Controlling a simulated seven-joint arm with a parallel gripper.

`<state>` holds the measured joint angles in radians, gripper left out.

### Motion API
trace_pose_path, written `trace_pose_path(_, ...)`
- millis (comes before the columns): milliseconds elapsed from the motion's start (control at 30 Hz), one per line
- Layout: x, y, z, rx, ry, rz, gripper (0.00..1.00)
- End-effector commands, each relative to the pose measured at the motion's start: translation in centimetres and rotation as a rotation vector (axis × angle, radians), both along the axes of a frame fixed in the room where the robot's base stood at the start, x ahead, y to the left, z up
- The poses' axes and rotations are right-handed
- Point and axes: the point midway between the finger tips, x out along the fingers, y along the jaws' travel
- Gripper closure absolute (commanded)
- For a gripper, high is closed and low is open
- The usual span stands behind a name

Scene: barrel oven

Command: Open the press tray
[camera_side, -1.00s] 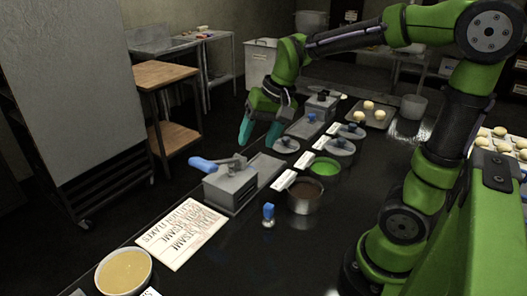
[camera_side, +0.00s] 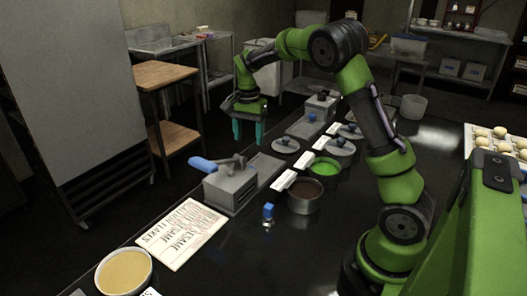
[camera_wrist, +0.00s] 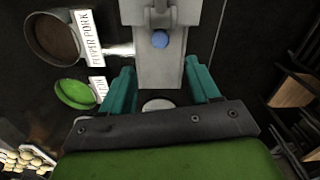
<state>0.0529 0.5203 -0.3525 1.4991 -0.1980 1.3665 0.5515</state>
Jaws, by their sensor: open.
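The press (camera_side: 230,187) is a grey metal box with a blue lever handle (camera_side: 202,163) on top, standing at the left edge of the black counter. A flat grey tray (camera_side: 266,167) extends from its far side. My gripper (camera_side: 248,143) is open and empty, pointing down above the counter edge beyond the press. In the wrist view, the teal fingers of my gripper (camera_wrist: 161,88) straddle the tray's near end from above. The tray (camera_wrist: 160,68) runs up the picture to a round blue piece (camera_wrist: 160,40) beside the press body (camera_wrist: 160,12).
A brown-filled bowl (camera_side: 304,197) and green-filled bowl (camera_side: 325,168) stand right of the tray. Several lidded pots (camera_side: 286,145) and a second grey device (camera_side: 320,107) stand farther back. A paper list (camera_side: 181,235) lies in front. A blue-topped shaker (camera_side: 268,213) stands nearby.

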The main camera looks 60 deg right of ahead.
Motion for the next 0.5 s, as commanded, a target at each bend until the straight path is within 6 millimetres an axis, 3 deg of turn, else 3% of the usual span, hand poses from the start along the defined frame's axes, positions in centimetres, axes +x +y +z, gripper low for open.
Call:
trace_pose_path(300,-0.1,-0.1,-7.1,0.0,0.004,0.0,0.39)
trace_pose_path(500,0.0,0.0,-10.0,0.0,0.001,0.001,0.39)
